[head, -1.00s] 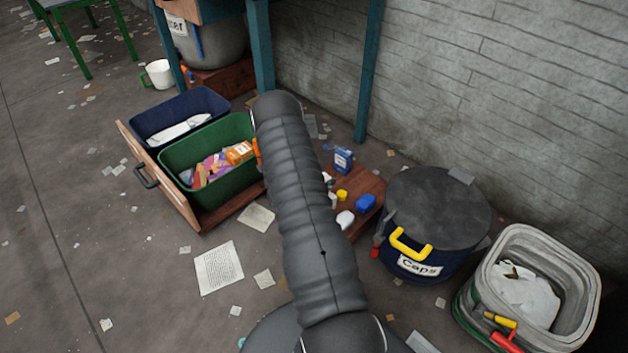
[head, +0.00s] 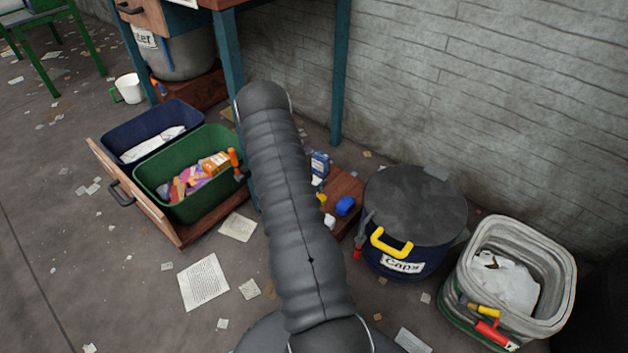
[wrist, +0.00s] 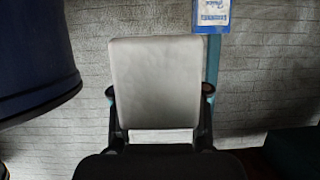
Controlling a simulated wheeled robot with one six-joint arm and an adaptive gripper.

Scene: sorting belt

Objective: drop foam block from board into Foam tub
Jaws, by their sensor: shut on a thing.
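In the wrist view my gripper (wrist: 159,92) is shut on a pale grey-white block (wrist: 155,65), the foam block, with one finger at each side. The block stands upright in the picture. In the head view my arm hides the gripper and the block. The brown board (head: 347,187) lies on the floor, partly behind my arm, with a blue item and several small things on it. I see no tub with a readable Foam label.
A dark blue lidded tub labelled Caps (head: 415,215) stands right of the board. A grey bin (head: 555,262) with white contents is farther right. A green tub (head: 150,197) and a navy tub (head: 118,150) sit left in a wooden drawer. Table legs (head: 340,80) rise behind.

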